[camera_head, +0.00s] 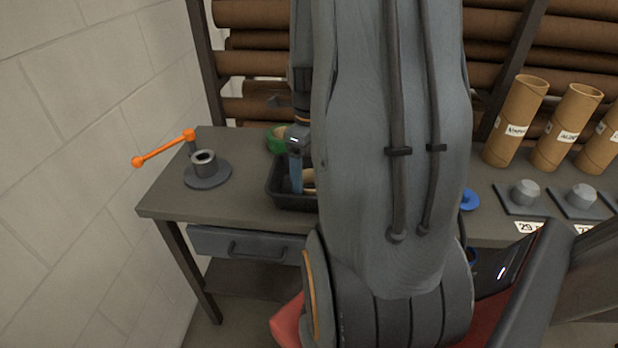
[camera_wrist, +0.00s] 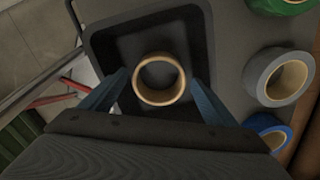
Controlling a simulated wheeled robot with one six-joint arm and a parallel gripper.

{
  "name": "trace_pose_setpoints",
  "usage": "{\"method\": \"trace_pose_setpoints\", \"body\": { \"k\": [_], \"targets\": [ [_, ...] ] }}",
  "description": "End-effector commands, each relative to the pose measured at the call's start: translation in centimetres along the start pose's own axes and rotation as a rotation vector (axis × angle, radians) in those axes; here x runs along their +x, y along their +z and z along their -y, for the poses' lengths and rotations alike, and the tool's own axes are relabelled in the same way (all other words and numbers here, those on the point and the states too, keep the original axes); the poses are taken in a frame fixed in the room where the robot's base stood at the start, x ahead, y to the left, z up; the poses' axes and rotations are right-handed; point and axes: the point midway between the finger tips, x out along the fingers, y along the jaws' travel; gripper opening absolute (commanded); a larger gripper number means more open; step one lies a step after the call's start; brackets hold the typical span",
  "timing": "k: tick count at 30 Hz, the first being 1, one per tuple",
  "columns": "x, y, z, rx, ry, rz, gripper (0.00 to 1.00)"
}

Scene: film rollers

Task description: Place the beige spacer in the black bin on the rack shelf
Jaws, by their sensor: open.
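The beige spacer (camera_wrist: 160,94), a short ring, lies inside the black bin (camera_wrist: 104,45) in the wrist view, with its round opening facing up. In the head view the black bin (camera_head: 287,203) stands on the grey worktop, and a bit of the beige spacer (camera_head: 309,182) shows inside it beside my arm. My gripper (camera_wrist: 158,78) is open. Its two blue fingers reach down into the bin on either side of the spacer, with a gap visible at each side. In the head view my arm hides the right part of the bin.
A green tape roll (camera_head: 277,139) is behind the bin. A grey roll (camera_wrist: 278,77) and a blue roll (camera_wrist: 268,128) lie to its right in the wrist view. An orange-handled crank (camera_head: 165,148) and a round dark base (camera_head: 207,174) stand at left. Cardboard tubes (camera_head: 516,120) stand at right.

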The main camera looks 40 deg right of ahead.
Motion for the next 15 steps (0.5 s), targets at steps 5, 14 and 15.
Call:
{"method": "trace_pose_setpoints", "body": {
  "k": [5,14,15],
  "targets": [
    [-3.6,0.1,0.2,0.000,-0.005,0.004,0.82],
    [-8.4,0.1,0.1,0.000,-0.003,0.002,0.82],
    [-8.8,0.1,0.1,0.000,-0.002,0.001,0.82]
  ]
}}
